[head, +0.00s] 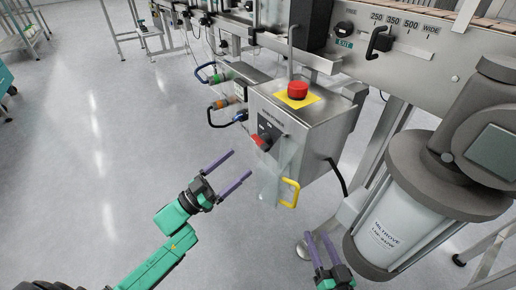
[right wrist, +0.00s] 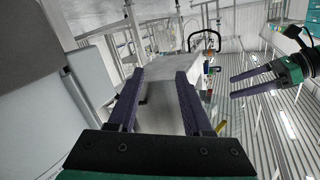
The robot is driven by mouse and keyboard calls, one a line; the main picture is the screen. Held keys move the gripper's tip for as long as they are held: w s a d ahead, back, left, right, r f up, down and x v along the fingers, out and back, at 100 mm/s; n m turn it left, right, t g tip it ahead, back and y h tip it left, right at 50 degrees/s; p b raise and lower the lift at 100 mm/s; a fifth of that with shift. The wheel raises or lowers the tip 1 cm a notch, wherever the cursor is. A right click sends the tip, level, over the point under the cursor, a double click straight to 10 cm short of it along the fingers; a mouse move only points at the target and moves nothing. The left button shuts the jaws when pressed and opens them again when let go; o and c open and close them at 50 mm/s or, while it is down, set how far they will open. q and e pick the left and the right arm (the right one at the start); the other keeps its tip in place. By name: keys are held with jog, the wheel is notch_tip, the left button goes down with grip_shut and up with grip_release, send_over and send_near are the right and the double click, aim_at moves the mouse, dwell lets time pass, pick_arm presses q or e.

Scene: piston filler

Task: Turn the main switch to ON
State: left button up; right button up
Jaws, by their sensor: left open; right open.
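The main switch is probably the red rotary handle (head: 261,141) on a dark plate, on the left face of the steel control box (head: 318,128) in the head view. A clear panel (head: 270,185) with a yellow handle (head: 291,193) hangs just below it. My left gripper (head: 241,163) is open and empty, below and left of the red handle and apart from it. It also shows at the right of the right wrist view (right wrist: 233,86). My right gripper (head: 318,235) is open and empty, low beside the grey cylinder; its fingers also show in the right wrist view (right wrist: 160,74).
A red mushroom button (head: 297,90) on a yellow plate tops the box. Cable plugs (head: 221,102) stick out at its left. The floor (head: 100,150) at left is clear.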

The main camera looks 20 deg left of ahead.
aim_at(263, 141)
pick_arm(q)
jog(key=b+x, duration=0.2)
jog(key=x, duration=0.6)
jog(key=shift+w+d, duration=0.2)
jog(key=shift+w, duration=0.1)
jog(key=c, duration=1.1)
pick_arm(e)
jog(key=w+d+r+t+y, duration=0.1)
jog(key=w+r+t, duration=0.2)
jog(key=r, duration=0.8)
jog(key=w+d+r+n+t+y, duration=0.1)
jog(key=w+r+t, duration=0.2)
jog(key=r, duration=0.7)
jog(key=shift+r+t, duration=0.35)
jog(key=shift+t, duration=0.25)
